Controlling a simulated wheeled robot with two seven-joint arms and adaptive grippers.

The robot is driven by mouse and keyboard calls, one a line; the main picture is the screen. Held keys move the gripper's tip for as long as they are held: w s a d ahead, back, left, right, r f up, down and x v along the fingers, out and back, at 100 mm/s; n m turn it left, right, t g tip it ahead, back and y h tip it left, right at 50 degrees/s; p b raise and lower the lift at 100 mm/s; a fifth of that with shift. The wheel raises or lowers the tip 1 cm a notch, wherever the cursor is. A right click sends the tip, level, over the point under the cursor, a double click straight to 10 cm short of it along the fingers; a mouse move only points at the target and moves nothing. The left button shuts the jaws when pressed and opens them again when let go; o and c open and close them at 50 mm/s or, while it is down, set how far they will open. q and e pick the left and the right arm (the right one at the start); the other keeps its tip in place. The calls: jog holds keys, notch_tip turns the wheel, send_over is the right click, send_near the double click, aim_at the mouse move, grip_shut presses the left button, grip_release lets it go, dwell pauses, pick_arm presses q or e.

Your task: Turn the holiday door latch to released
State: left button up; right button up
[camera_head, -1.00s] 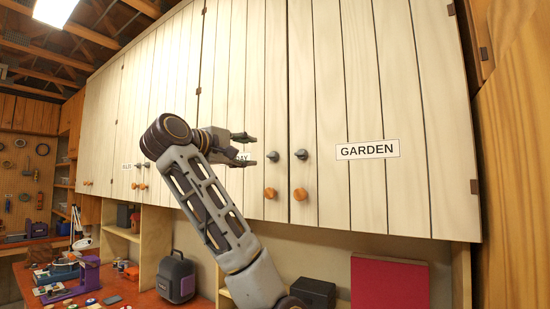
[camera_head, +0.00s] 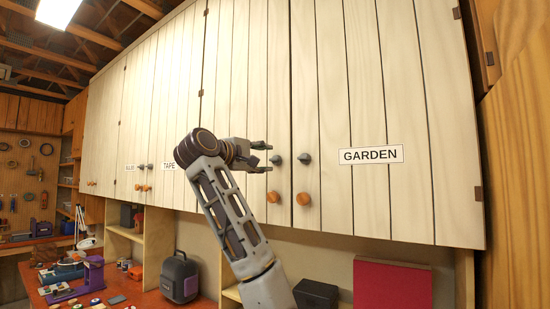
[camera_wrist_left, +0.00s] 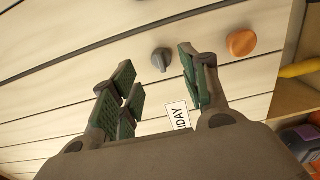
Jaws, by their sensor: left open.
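The holiday door (camera_head: 238,75) is a pale plank cupboard door left of the garden door. Its label shows partly, as "IDAY" (camera_wrist_left: 178,117), in the left wrist view; my gripper covers it in the head view. The holiday latch is a small dark grey knob (camera_head: 276,159) above an orange round knob (camera_head: 273,197). My left gripper (camera_head: 268,157) is open and empty, just left of the latch. In the left wrist view the latch (camera_wrist_left: 161,60) appears between and beyond the green-padded fingers, with the orange knob (camera_wrist_left: 241,43) to the right. My right gripper is not seen.
The garden door (camera_head: 400,90) has its own grey latch (camera_head: 304,158) and orange knob (camera_head: 303,198) close by on the right. Below the cupboards stand a dark case (camera_head: 180,278), a black box (camera_head: 316,293) and a red panel (camera_head: 392,285).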

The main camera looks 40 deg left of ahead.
aim_at(275, 160)
pick_arm(q)
jog(key=shift+w+a+p, duration=0.2)
jog(key=shift+w+p, duration=0.4)
jog(key=shift+w, duration=1.25)
jog(key=shift+w+a+p, duration=0.2)
jog(key=shift+w+p, duration=0.35)
jog(key=shift+w, duration=1.25)
jog(key=c, duration=0.9)
